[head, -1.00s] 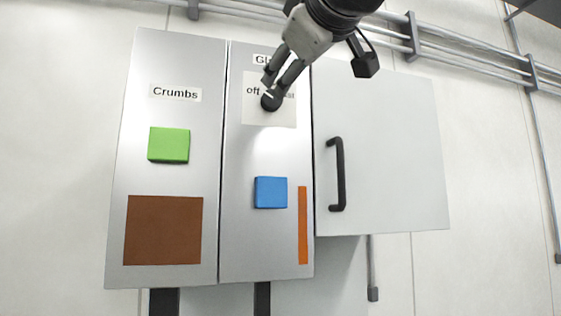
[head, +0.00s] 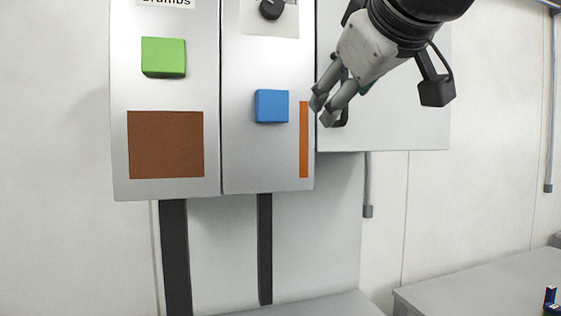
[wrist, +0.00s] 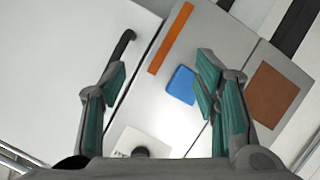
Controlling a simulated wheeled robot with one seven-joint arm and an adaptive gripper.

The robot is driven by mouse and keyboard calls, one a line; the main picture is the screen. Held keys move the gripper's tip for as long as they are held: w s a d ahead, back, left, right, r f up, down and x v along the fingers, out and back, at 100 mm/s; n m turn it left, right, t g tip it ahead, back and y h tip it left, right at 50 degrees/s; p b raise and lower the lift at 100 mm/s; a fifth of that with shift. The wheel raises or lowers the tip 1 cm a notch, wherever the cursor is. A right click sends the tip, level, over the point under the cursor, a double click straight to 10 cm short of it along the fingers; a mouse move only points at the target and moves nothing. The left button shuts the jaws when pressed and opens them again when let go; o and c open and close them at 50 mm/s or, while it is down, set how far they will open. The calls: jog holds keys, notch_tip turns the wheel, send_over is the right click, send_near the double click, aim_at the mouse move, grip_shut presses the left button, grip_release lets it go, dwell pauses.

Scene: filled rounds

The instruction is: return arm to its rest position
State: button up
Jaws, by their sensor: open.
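My gripper (head: 325,106) is in the upper right of the head view, in front of the right-hand cabinet door. Its two fingers are apart with nothing between them. In the wrist view my gripper (wrist: 160,92) shows teal finger pads spread wide, with the panel behind. The gripper covers most of the black door handle (wrist: 122,50), which shows in the wrist view. I cannot tell from the head view how far the fingertips are from the door.
Grey panels carry a green block (head: 163,57), a blue block (head: 272,106), a brown square (head: 166,145), an orange strip (head: 304,140) and a black knob (head: 271,8). A grey table (head: 480,285) stands at lower right. Open space lies below the door.

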jog(key=s+d+f+m+g, duration=0.2)
jog(key=s+f, duration=0.3)
jog(key=f, duration=0.6)
jog(key=s+d+f+m+g+h, duration=0.1)
jog(key=s+d+f+m+g, duration=0.2)
jog(key=f, duration=0.8)
jog(key=s+d+f+m+g, duration=0.2)
jog(key=s+d+f, duration=0.3)
jog(key=f, duration=0.6)
jog(key=shift+s+f+m+g+h, duration=0.35)
jog(key=shift+s+g, duration=0.25)
jog(key=shift+s, duration=0.55)
